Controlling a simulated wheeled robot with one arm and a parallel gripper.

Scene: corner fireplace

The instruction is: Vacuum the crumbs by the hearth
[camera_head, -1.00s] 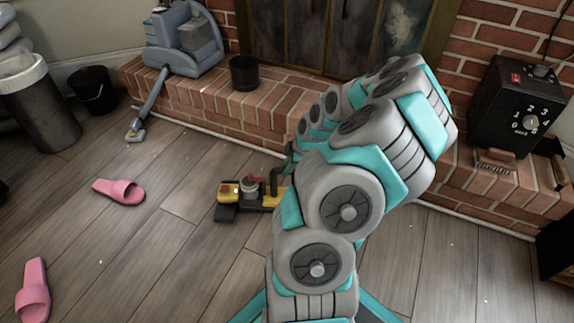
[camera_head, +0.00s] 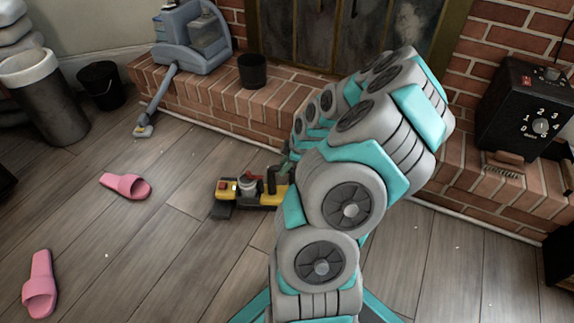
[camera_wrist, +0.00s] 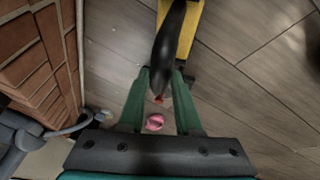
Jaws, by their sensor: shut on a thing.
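A yellow and black handheld vacuum (camera_head: 269,200) with red parts is at floor level in front of the brick hearth (camera_head: 215,92). My gripper (camera_wrist: 162,76) has its green fingers on either side of the vacuum's black handle (camera_wrist: 174,36) and is shut on it in the wrist view. In the head view my arm hides most of the gripper and the vacuum's right end. I cannot tell whether the vacuum touches the floor. Tiny pale specks, perhaps crumbs, dot the floor, one of them a speck (camera_head: 78,255) at the left.
Pink slippers (camera_head: 126,186) (camera_head: 40,287) lie on the floor to the left. A grey-blue upright cleaner (camera_head: 190,45) and a black pot (camera_head: 252,71) stand on the hearth. A black dial box (camera_head: 522,108) and brush (camera_head: 505,163) sit at its right. Bins stand far left.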

